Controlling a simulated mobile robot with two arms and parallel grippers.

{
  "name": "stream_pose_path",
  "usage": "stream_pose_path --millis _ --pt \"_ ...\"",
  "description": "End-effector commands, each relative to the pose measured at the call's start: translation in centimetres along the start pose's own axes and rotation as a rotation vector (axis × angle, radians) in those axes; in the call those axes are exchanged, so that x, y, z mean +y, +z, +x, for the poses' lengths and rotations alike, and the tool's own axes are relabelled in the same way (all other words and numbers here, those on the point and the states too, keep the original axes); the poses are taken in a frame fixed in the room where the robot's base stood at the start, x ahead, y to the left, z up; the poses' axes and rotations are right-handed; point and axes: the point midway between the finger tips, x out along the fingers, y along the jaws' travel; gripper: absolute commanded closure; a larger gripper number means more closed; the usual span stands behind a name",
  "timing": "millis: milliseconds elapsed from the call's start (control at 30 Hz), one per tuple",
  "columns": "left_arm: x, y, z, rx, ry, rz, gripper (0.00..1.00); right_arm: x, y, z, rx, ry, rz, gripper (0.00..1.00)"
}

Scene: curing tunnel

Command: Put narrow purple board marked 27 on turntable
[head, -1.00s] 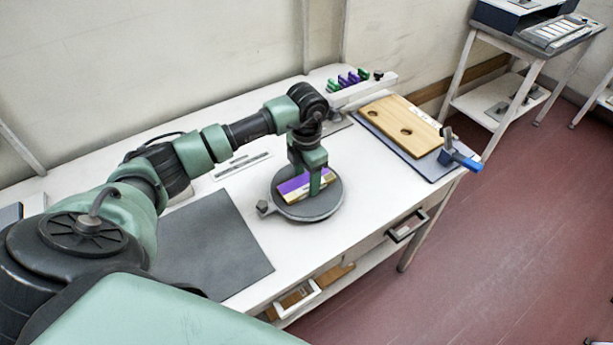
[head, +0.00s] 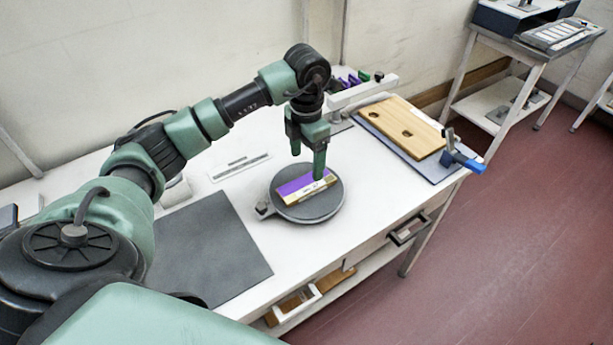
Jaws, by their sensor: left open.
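The narrow purple board (head: 292,187) lies flat on the round grey turntable (head: 312,211). It has a purple strip and a pale label strip; the mark on it is too small to read. My left gripper (head: 308,165) is open and empty, pointing down above the board. One finger hides a little of the board's right end; I cannot tell whether it touches. My right gripper is not in view.
A dark mat (head: 213,248) lies left of the turntable. A wooden board with holes (head: 402,128) and a blue clamp (head: 462,160) are at the right. A white rack (head: 362,92) with purple and green pieces stands behind. Bare white table surrounds the turntable.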

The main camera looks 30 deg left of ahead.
Motion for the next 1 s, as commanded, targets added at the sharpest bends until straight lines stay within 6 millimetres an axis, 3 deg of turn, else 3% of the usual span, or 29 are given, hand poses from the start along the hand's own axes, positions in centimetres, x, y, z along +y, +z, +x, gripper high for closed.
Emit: stream_pose_path --millis 133,300,1000 --pt "0.0 0.1 -2.6 -0.004 0.002 0.001 0.24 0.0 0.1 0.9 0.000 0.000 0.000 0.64" --pt "0.0 0.1 -4.3 -0.001 0.000 0.000 0.24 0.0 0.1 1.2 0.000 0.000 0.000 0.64" --pt "0.0 0.0 -4.7 0.000 -0.001 0.000 0.24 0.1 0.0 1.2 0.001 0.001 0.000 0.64"
